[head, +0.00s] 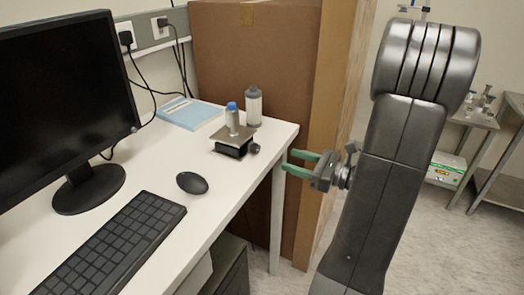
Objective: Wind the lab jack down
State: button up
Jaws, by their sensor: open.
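The lab jack (232,140) stands on the white desk near its right edge, with a flat metal top plate and a dark body. A dark knob (254,148) sticks out on its right side. A small bottle with a blue cap (232,118) stands upright on the top plate. My gripper (290,162) is open and empty, with green fingers pointing left. In the picture it is to the right of the jack and a little lower, apart from the knob, by the desk's right edge. How far the jack is raised is hard to tell.
On the desk (231,183) are a monitor (65,95), a keyboard (115,240), a mouse (192,183), a blue-and-white booklet (189,113) and a grey-capped bottle (254,106) behind the jack. A large brown box (260,60) stands behind the desk. Steel tables stand at far right.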

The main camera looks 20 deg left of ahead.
aim_at(259, 150)
jog(key=a, duration=0.7)
jog(key=w+a, duration=0.1)
jog(key=a, duration=0.2)
jog(key=shift+a, duration=0.25)
jog(key=c, duration=1)
jog(key=shift+f, duration=0.1)
